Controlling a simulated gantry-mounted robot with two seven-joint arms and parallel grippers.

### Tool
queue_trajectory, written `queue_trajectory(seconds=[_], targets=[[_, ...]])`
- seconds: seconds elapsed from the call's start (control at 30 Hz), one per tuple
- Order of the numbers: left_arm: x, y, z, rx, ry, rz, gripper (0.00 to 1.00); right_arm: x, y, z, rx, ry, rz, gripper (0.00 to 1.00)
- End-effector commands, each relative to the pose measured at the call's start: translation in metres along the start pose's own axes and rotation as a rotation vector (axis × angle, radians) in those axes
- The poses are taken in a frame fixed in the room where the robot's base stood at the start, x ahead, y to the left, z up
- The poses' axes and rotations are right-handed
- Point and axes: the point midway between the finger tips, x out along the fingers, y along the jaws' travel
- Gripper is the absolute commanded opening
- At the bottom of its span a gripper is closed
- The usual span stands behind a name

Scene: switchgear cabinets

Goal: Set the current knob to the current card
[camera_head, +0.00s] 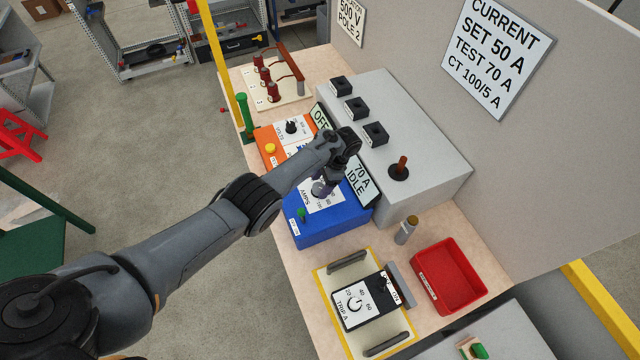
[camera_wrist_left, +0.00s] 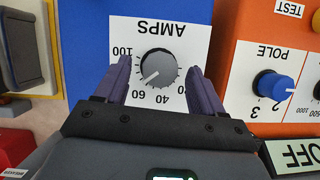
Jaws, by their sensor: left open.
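The current card (camera_head: 495,55) on the grey wall reads "CURRENT SET 50 A TEST 70 A CT 100/5 A". The blue box (camera_head: 330,228) has a white AMPS dial, and its display (camera_head: 361,181) reads "70 A IDLE". The grey current knob (camera_wrist_left: 158,68) shows in the left wrist view, its white mark pointing lower left, between 60 and the part hidden by a finger. My left gripper (camera_head: 322,189) is over this dial. In the left wrist view its fingers (camera_wrist_left: 155,82) are open, one on each side of the knob, with gaps visible.
An orange box (camera_head: 270,135) with a blue POLE knob (camera_wrist_left: 272,86) stands beside the blue box. A grey cabinet (camera_head: 440,165) stands behind. The TRIP A relay (camera_head: 365,300), a small cylinder (camera_head: 406,230) and a red tray (camera_head: 425,270) are toward the front right.

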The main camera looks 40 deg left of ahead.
Motion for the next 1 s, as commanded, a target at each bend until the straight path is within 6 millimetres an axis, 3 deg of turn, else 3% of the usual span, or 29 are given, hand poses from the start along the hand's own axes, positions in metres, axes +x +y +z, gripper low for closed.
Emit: queue_trajectory(seconds=[0.3, 0.5, 0.7, 1.0], targets=[[-0.057, 0.0, 0.0, 0.0, 0.003, -0.001, 0.69, -0.021, 0.002, -0.006, -0.005, -0.001, 0.004, 0.43], [-0.084, 0.0, 0.0, 0.0, 0.003, -0.001, 0.69, -0.027, 0.003, -0.008, -0.01, -0.001, 0.008, 0.43], [-0.096, 0.0, 0.0, 0.001, 0.001, 0.0, 0.69, -0.029, 0.003, -0.009, -0.009, -0.001, 0.008, 0.43], [-0.097, 0.0, 0.0, 0.001, 0.001, 0.0, 0.69, -0.029, 0.002, -0.009, -0.005, 0.0, 0.004, 0.43]])
